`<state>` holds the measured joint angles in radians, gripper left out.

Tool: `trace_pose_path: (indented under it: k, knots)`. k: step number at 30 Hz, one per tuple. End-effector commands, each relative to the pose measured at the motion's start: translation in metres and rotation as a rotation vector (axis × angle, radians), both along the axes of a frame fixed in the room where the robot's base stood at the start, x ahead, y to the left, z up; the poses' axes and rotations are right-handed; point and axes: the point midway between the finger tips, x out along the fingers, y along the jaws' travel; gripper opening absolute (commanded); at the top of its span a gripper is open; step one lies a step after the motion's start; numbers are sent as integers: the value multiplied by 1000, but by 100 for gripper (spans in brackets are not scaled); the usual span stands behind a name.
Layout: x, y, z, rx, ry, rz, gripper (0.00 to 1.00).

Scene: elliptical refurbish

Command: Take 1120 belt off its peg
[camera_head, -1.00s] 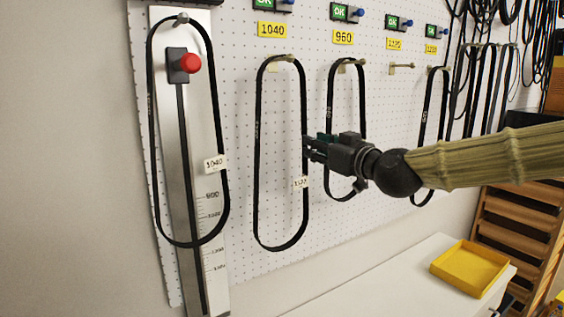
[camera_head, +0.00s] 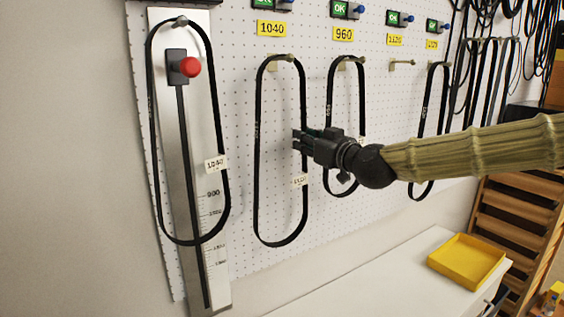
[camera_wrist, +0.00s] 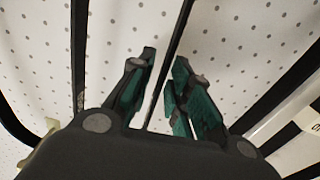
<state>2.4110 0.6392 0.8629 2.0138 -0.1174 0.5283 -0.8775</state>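A long black belt (camera_head: 257,150) hangs from the peg (camera_head: 289,58) under the yellow 1040 label (camera_head: 271,28). Its white tag (camera_head: 299,181) is too small to read surely, perhaps 1120. My gripper (camera_head: 297,140) is at this belt's right strand, above the tag. In the wrist view, a black strand (camera_wrist: 179,35) runs between the two green-padded fingers of my gripper (camera_wrist: 163,85). The fingers stand apart, with gaps beside the strand. The peg (camera_head: 402,64) under the label that seems to read 1120 (camera_head: 395,40) is bare.
A belt tagged 1040 (camera_head: 153,120) hangs on the measuring board (camera_head: 212,275) at left. Another belt (camera_head: 329,100) hangs under the 960 label (camera_head: 343,34), close behind my gripper. A white worktop (camera_head: 350,290) with a yellow tray (camera_head: 466,262) lies below.

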Motion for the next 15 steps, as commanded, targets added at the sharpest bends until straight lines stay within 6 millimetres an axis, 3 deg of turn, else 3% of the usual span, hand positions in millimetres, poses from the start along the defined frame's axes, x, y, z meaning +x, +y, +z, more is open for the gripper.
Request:
trace_pose_path:
  k: [2,15]
  knots:
    - [0,0,0,0,0,0,0]
    - [0,0,1,1,-1,0,0]
